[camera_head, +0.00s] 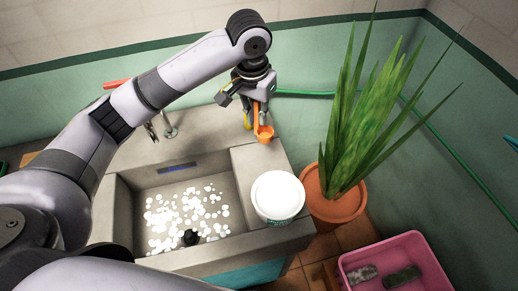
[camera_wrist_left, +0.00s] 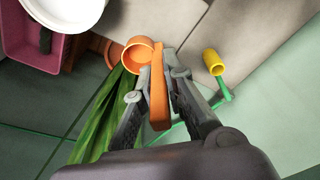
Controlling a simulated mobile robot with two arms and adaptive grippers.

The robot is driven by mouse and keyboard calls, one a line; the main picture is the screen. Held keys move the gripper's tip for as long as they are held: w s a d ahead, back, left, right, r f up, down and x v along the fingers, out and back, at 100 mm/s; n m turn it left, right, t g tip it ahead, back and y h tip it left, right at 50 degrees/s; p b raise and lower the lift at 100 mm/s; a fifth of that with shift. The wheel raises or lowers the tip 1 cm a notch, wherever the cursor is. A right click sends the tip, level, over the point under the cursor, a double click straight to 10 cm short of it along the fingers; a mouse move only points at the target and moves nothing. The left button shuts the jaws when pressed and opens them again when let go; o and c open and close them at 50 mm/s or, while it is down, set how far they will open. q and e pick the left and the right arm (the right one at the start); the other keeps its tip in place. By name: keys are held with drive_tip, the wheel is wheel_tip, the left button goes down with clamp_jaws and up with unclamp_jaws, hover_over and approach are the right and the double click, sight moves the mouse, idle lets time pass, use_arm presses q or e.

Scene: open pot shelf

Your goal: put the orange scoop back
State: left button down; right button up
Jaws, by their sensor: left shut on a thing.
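My left gripper (camera_head: 255,106) is shut on the handle of the orange scoop (camera_head: 264,133), above the far right corner of the sink surround. In the left wrist view the scoop's round cup (camera_wrist_left: 139,56) points away from my left gripper (camera_wrist_left: 159,84), and its handle lies between the two fingers. Whether the scoop touches the surface below cannot be told. My right gripper is not in view.
A white lidded tub (camera_head: 278,193) stands on the sink's right ledge. The sink basin (camera_head: 150,185) holds many white discs. A potted plant (camera_head: 335,205) and pink crate (camera_head: 395,262) are at right. A yellow-ended green hose (camera_wrist_left: 214,63) lies near the scoop.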

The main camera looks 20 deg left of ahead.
sight(258, 136)
use_arm(q)
wheel_tip(258, 136, down, 8)
drive_tip(key=shift+p, duration=0.4)
wheel_tip(258, 136, down, 5)
drive_tip(key=shift+f, duration=0.2)
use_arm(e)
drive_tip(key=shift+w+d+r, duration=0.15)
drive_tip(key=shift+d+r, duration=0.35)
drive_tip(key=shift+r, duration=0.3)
use_arm(q)
drive_tip(key=shift+f+p, duration=0.1)
drive_tip(key=shift+p, duration=0.2)
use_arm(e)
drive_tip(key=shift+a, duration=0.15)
use_arm(q)
drive_tip(key=c, duration=1.7)
unclamp_jaws()
drive_tip(key=shift+o, duration=0.2)
